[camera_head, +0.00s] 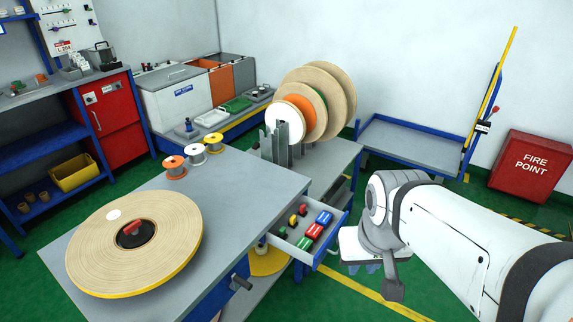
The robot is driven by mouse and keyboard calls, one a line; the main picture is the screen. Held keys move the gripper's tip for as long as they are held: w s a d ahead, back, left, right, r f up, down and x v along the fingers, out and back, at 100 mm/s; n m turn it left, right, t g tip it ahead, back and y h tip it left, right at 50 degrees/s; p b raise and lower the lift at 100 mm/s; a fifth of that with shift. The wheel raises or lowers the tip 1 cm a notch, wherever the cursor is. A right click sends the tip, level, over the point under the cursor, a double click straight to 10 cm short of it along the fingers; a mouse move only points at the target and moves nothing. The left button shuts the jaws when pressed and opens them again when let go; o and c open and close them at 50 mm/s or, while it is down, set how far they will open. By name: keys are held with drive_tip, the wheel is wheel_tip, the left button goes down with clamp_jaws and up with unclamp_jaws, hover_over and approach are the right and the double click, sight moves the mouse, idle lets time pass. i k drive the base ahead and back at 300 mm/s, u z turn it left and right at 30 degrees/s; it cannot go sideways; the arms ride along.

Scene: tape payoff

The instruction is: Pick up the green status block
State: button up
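The green status block (304,243) lies in the open drawer (330,242) of the grey workbench, at the front of a row with a red block (314,230) and a blue block (324,217). My arm comes in from the right. My gripper (368,266) hangs at its end, to the right of the drawer and apart from the green block. The gripper is small and partly hidden by my wrist, so its opening does not show clearly. I see nothing held in it.
A large tape reel (90,245) lies on the workbench (235,195), with several small spools behind it. Upright discs (335,90) stand on the bench behind the drawer. A blue trolley (415,142) and red fire point box (535,165) stand at right. Smaller red and yellow pieces share the drawer.

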sight(282, 235)
drive_tip(key=z, duration=0.05)
drive_tip(key=i, duration=0.9)
drive_tip(key=u, duration=0.15)
